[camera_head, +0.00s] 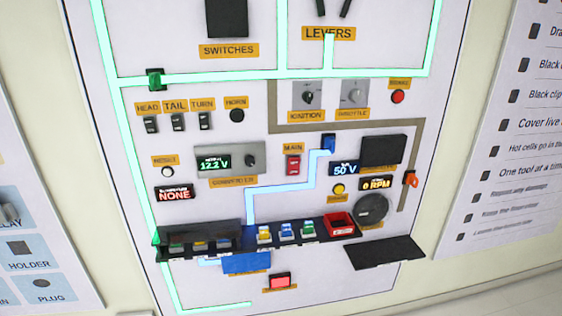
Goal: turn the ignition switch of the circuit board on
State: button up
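The circuit board (130,107) is a white panel on the wall, filling the middle of the head view. The ignition switch (308,97) is a dark round knob on a grey plate in the upper right part of the board. Its label (306,115) sits just below it and seems to read IGNITION. The knob is too small to tell its position for certain. My gripper is not in view.
The throttle knob (353,95) sits right beside the ignition on its right. A red button (398,97) is further right. The red main switch (293,165) is below. A dark shelf (330,228) with small coloured parts juts out lower down, and a black ledge (385,253) at lower right.

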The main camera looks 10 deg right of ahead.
aim_at(307, 96)
jog(key=i+j+u, duration=0.1)
jog(key=i+u, duration=0.6)
jog(key=i+l+u, duration=0.1)
jog(key=i+u, duration=0.2)
